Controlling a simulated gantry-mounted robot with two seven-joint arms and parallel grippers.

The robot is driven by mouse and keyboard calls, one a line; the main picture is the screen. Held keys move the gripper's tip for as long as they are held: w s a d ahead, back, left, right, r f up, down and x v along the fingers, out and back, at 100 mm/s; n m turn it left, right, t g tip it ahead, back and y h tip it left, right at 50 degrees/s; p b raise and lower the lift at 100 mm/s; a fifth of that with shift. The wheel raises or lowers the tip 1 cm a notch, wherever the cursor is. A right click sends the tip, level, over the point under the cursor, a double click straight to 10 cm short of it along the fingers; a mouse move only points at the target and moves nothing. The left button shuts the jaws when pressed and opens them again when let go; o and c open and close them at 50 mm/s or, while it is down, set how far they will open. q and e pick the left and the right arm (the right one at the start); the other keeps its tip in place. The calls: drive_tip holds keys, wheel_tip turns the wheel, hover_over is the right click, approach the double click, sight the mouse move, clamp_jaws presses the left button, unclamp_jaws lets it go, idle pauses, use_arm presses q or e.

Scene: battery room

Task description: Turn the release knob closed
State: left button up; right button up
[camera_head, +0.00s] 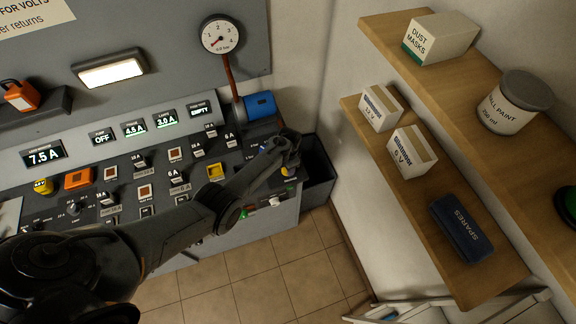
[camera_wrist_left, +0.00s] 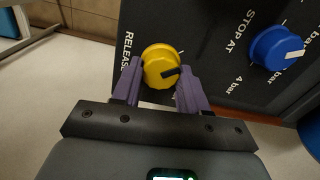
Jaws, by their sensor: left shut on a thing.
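The yellow release knob (camera_wrist_left: 158,58) sits on a dark panel beside the printed word RELEASE in the left wrist view. Its black pointer mark faces the lower right of that view. My left gripper (camera_wrist_left: 160,70) has its two purple fingers on either side of the knob, shut on it. In the head view my left gripper (camera_head: 288,158) reaches the right end of the console, and only a little yellow of the knob (camera_head: 285,171) shows beneath it. My right gripper is in neither view.
A blue STOP AT knob (camera_wrist_left: 276,47) is beside the release knob. A pressure gauge (camera_head: 220,35) stands on a pipe by a blue cylinder (camera_head: 260,105). A dark open bin (camera_head: 318,172) is right of the console. Wooden shelves (camera_head: 498,262) line the right wall.

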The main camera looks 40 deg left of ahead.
use_arm(q)
drive_tip(key=shift+n, duration=0.6)
drive_tip(key=o, duration=1.1)
drive_tip(key=shift+c, duration=0.2)
drive_tip(key=shift+r, duration=0.1)
drive_tip(key=shift+r+p, duration=0.4)
drive_tip(key=shift+r, duration=0.2)
wheel_tip(320, 180, up, 9)
drive_tip(key=p, duration=0.1)
drive_tip(key=shift+d+r+p, duration=0.15)
drive_tip(key=shift+r+p, duration=0.05)
drive_tip(key=shift+p, duration=0.2)
drive_tip(key=shift+s, duration=0.1)
drive_tip(key=s+d+r+t+p, duration=0.1)
drive_tip(key=s+d+r, duration=0.3)
drive_tip(key=s, duration=0.5)
drive_tip(key=s+d+r+n+t+p, duration=0.1)
drive_tip(key=s+d+r+p, duration=0.2)
drive_tip(key=s+d+r, duration=0.2)
drive_tip(key=s+d+r+t+p, duration=0.1)
drive_tip(key=s+d+r+p, duration=0.2)
drive_tip(key=s+r, duration=0.7)
drive_tip(key=s+d, duration=0.1)
drive_tip(key=s, duration=0.4)
drive_tip(key=shift+s+d+n+h, duration=0.25)
drive_tip(key=shift+d+n+h, duration=0.05)
